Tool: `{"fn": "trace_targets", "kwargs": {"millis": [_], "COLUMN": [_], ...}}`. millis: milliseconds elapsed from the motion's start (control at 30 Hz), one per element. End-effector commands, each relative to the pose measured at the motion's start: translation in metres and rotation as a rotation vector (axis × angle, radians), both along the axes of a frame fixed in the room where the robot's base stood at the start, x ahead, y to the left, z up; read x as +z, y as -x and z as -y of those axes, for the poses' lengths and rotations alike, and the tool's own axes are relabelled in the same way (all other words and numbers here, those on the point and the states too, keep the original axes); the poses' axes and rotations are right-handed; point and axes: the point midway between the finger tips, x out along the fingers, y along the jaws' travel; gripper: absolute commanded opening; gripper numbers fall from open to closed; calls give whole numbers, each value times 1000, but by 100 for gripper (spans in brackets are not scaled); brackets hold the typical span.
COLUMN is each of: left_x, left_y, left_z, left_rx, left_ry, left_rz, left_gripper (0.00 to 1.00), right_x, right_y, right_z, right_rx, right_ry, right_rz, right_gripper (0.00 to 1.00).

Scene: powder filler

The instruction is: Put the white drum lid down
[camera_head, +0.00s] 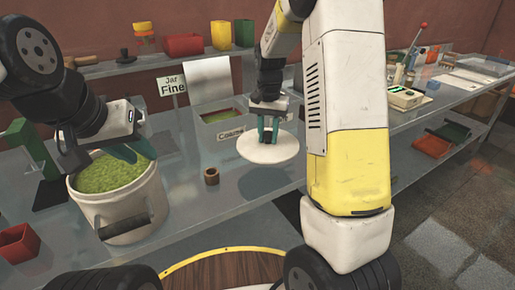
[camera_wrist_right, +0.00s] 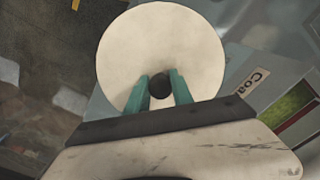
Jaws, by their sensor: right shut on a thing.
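The white drum lid (camera_head: 258,153) is a round disc with a dark knob (camera_wrist_right: 160,86) at its centre. My right gripper (camera_head: 268,136) has its teal fingers shut on the knob, which also shows in the right wrist view (camera_wrist_right: 160,90). The lid looks level, over or on the grey table; I cannot tell whether it touches. The white drum (camera_head: 125,208) stands at the left, uncovered and full of green granules (camera_head: 105,175). My left gripper (camera_head: 135,150) hangs at the drum's rim with its fingers apart.
A small brown cup (camera_head: 211,176) stands left of the lid. A tray of green powder (camera_head: 219,116) with a "Coarse" label and a "Jar Fine" sign (camera_head: 172,85) are behind. A red box (camera_head: 18,243) is at the left. The table front (camera_head: 235,222) is clear.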

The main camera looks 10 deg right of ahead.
Motion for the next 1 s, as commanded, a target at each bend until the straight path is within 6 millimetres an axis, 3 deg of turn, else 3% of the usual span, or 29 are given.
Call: {"fn": "trace_targets", "kwargs": {"millis": [133, 600, 967, 1000], "left_x": [0, 0, 0, 0], "left_y": [0, 0, 0, 0], "left_z": [0, 0, 0, 0], "left_rx": [0, 0, 0, 0], "left_ry": [0, 0, 0, 0], "left_rz": [0, 0, 0, 0], "left_gripper": [27, 27, 27, 27], "right_x": [-30, -80, -85, -84], "right_y": [1, 1, 0, 0], "right_z": [0, 0, 0, 0], "right_rx": [0, 1, 1, 1], "right_ry": [1, 1, 0, 0], "right_rz": [-5, -4, -1, 0], "right_gripper": [0, 0, 0, 34]}}
